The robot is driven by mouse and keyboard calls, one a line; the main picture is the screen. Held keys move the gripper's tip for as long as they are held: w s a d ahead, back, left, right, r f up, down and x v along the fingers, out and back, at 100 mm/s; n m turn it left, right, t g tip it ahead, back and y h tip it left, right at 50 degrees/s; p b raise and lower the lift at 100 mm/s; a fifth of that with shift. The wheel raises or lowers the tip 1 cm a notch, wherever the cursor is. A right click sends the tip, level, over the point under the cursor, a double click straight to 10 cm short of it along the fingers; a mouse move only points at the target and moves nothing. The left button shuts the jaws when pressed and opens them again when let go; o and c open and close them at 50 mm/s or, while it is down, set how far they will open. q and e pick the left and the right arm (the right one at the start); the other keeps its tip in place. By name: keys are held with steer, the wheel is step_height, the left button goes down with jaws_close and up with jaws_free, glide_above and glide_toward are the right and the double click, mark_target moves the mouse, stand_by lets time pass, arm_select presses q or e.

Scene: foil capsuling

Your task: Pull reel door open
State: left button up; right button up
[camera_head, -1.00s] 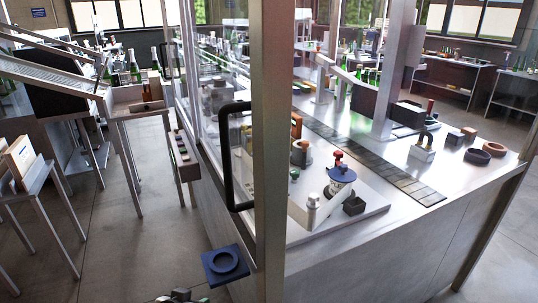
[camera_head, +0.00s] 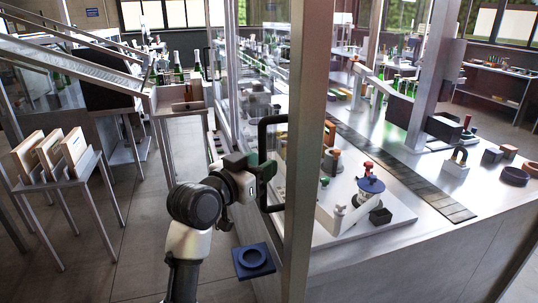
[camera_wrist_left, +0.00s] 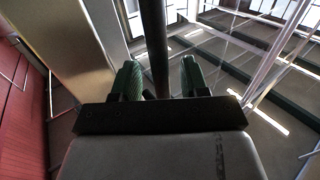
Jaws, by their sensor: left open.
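The reel door is a clear panel in a metal frame, with a black bar handle (camera_head: 263,160) standing upright beside the thick metal post (camera_head: 309,150). My left gripper (camera_head: 262,172) is at the handle in the head view, its green fingers level with the bar's middle. In the left wrist view the dark handle bar (camera_wrist_left: 154,45) runs between the two green fingers of my left gripper (camera_wrist_left: 162,80). The fingers are open, with a gap showing on each side of the bar. My right gripper is not in view.
A blue holder with a round recess (camera_head: 254,259) is low beside the machine, under my left arm. A stand with wooden boxes (camera_head: 50,153) is at the left. The machine's worktop (camera_head: 410,180) carries several fittings. Grey floor is free at the lower left.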

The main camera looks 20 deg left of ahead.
arm_select(q)
steer(key=x, duration=0.3)
jaws_close()
stand_by(0.3)
